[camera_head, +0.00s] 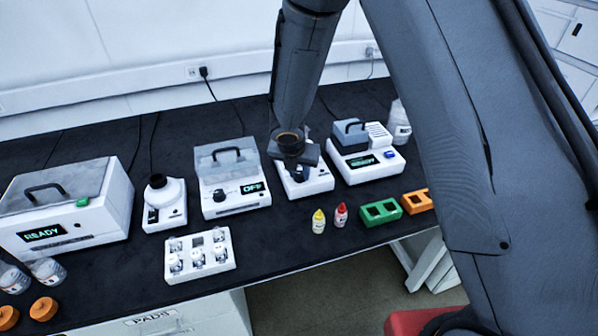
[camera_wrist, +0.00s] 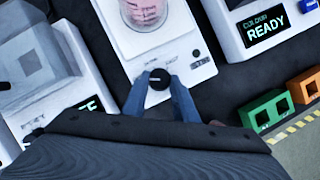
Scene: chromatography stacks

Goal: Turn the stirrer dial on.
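The stirrer (camera_wrist: 160,45) is a white box with a beaker of pink liquid on top, in the upper middle of the wrist view. Its round black dial (camera_wrist: 158,80) with a pale mark is on the front panel. My gripper (camera_wrist: 159,84) has one blue-grey finger on each side of the dial, with the tips at its edges. I cannot tell whether they press on it. In the head view my gripper (camera_head: 297,172) is over the stirrer (camera_head: 316,184) and hides its dial and much of its front.
Left of the stirrer is a lidded device (camera_head: 236,200) with a knob and a display reading OFF. Right is a device (camera_head: 372,170) whose display reads READY in the wrist view. Two small bottles (camera_head: 319,222) and a green block (camera_head: 380,211) stand near the bench's front edge.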

